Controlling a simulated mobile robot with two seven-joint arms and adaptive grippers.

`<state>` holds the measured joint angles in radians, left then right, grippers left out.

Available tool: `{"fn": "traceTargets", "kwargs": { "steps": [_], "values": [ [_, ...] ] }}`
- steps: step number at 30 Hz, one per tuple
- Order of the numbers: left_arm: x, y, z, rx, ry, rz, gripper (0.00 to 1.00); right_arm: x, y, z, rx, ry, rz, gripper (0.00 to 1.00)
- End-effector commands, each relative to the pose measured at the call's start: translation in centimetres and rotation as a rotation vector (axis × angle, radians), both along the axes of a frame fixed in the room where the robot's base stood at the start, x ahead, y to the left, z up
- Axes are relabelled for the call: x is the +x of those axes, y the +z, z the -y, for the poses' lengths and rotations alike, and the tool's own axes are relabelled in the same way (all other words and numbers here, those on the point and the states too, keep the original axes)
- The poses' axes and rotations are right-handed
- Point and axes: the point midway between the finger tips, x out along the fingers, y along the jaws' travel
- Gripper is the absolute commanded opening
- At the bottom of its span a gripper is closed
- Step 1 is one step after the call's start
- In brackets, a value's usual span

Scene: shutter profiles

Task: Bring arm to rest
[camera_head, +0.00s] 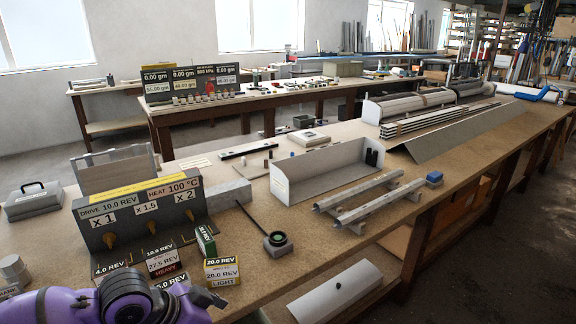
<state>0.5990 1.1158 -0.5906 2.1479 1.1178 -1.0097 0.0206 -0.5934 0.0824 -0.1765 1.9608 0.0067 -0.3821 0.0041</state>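A purple and black part of my own arm (120,302) shows at the bottom left edge, in front of the workbench (320,215).
An open grey tray (322,172) and two metal profiles (370,200) lie farther right. Bare bench shows between them.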

Motion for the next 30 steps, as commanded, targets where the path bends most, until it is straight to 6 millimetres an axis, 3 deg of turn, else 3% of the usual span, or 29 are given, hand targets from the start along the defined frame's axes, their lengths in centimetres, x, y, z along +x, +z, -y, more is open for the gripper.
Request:
{"fn": "traceTargets", "kwargs": {
  "steps": [3, 8, 14, 18, 25, 30],
  "values": [
    [-1.3, -3.7, 1.9, -0.097, 0.069, 0.02, 0.89, 0.9, 0.6, -0.1, 0.002, 0.003, 0.016, 0.0],
    [-3.4, -8.8, 2.9, -0.208, 0.235, 0.071, 0.89, 0.8, 0.9, -0.1, 0.001, 0.006, 0.017, 0.0],
    [-8.4, -15.2, 0.8, -0.244, 0.501, 0.127, 0.89, 0.3, 0.8, 0.1, -0.004, 0.01, 0.006, 0.0],
    [-13.9, -19.3, -2.1, -0.191, 0.689, 0.153, 0.89, 0.3, 1.1, 0.0, -0.001, 0.01, 0.009, 0.0],
    [-22.4, -23.1, -5.8, -0.061, 0.868, 0.163, 0.89, 0.3, 1.4, -0.1, 0.003, 0.008, 0.009, 0.0],
    [-23.2, -23.3, -6.1, -0.046, 0.881, 0.162, 0.89, 0.3, 1.4, -0.1, 0.003, 0.008, 0.009, 0.0]
  ]
}}
